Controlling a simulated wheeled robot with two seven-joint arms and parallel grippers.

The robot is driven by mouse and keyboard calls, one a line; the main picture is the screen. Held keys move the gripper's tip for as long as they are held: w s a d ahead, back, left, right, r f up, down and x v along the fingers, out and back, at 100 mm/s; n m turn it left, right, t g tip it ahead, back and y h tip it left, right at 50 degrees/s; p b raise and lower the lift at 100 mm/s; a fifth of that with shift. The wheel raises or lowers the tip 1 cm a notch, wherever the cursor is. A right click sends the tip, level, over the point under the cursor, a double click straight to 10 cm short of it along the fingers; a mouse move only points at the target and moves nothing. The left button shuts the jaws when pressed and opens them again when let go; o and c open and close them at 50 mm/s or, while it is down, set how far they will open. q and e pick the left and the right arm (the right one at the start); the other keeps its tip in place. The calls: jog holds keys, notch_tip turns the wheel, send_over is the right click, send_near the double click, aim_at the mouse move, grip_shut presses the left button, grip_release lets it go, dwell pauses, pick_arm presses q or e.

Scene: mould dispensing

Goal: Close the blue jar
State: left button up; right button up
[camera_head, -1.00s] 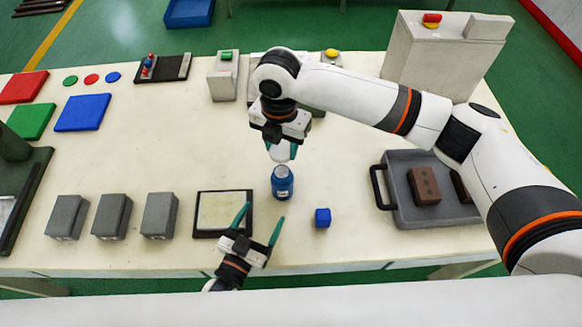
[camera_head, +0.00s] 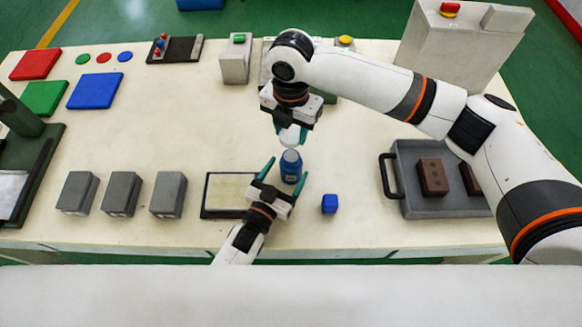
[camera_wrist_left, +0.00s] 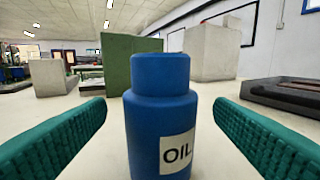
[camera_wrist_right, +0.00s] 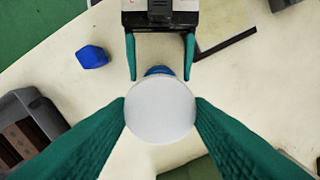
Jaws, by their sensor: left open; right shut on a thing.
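The blue jar (camera_head: 291,168) stands upright on the table, and its "OIL" label shows in the left wrist view (camera_wrist_left: 160,125). My left gripper (camera_head: 285,178) is open, with its green fingers on either side of the jar, not visibly touching it. My right gripper (camera_head: 291,138) is above the jar, pointing down, shut on a white round cap (camera_wrist_right: 160,110). In the right wrist view the cap hides most of the jar. In the head view the cap is just above and slightly behind the jar's top; whether they touch I cannot tell.
A small blue block (camera_head: 329,204) lies right of the jar. A black-framed plate (camera_head: 228,213) lies left of it, beyond which stand several grey blocks (camera_head: 168,195). A grey tray (camera_head: 447,206) with brown bricks (camera_head: 433,177) is at the right.

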pick_arm(q)
jog(key=shift+x, duration=1.5)
jog(key=c, duration=1.5)
jog(key=shift+o, duration=0.2)
pick_arm(e)
send_over(291, 156)
jog(key=shift+f, duration=2.5)
